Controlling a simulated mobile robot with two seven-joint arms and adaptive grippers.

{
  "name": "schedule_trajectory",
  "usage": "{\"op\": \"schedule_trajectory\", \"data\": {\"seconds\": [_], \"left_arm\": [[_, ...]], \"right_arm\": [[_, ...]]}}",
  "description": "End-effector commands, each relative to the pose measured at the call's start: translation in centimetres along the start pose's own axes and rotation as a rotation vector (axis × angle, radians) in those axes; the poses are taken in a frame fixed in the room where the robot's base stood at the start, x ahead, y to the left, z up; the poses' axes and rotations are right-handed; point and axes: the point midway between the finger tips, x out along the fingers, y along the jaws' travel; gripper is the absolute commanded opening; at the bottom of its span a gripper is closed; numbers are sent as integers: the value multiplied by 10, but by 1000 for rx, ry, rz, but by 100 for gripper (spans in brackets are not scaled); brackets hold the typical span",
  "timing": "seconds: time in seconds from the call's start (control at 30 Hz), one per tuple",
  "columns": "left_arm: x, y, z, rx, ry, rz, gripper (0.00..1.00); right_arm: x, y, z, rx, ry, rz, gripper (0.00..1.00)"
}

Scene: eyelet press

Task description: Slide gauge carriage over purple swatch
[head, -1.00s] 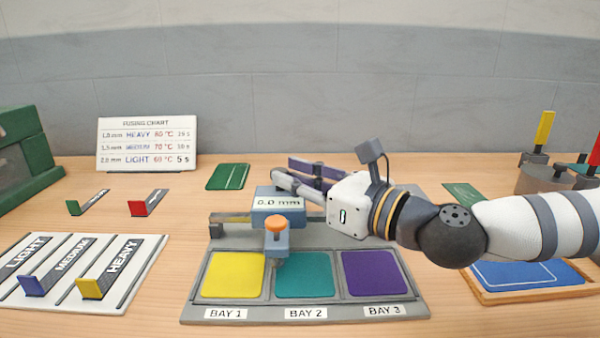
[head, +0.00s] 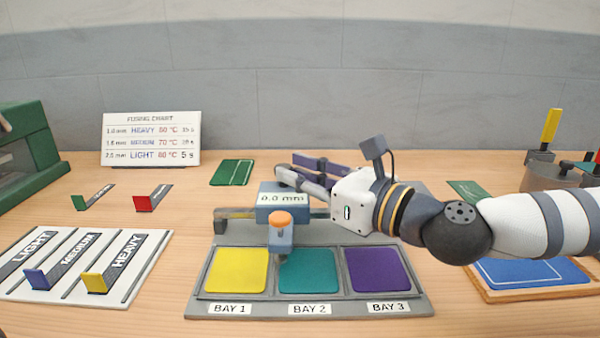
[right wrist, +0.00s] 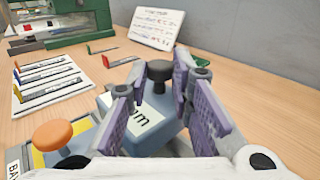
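The gauge carriage is a blue block (head: 282,214) with a "0.0 mm" display and an orange knob (head: 281,218) on its front arm. It sits on a rail behind the swatches, with its front arm at the left part of the teal swatch (head: 309,272). The purple swatch (head: 376,270) lies in bay 3, to the right, uncovered. My right gripper (head: 300,170) is over the back of the carriage. In the right wrist view its purple-padded fingers (right wrist: 158,85) are apart, with a black knob (right wrist: 159,71) between them; contact cannot be told. My left gripper is out of view.
The yellow swatch (head: 236,270) is in bay 1. A card rack (head: 70,265) stands at left, a fusing chart (head: 150,138) behind it. A green press (head: 28,145) is far left. A blue mat tray (head: 530,275) is at right, below my right arm.

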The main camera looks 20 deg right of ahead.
Motion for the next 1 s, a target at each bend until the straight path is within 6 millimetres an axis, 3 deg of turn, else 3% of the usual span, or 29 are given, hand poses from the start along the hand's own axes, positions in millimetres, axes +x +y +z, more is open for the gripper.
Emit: {"op": "schedule_trajectory", "data": {"seconds": [0.03,0.1,0.6,1.0], "left_arm": [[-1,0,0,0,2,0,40],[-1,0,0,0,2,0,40],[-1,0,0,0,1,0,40],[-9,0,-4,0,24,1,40]], "right_arm": [[1,-24,13,-10,-33,-66,27],[1,-24,13,-10,-33,-67,42],[0,-21,10,-7,-27,-59,42],[-36,-16,8,-6,-23,-51,42]]}}
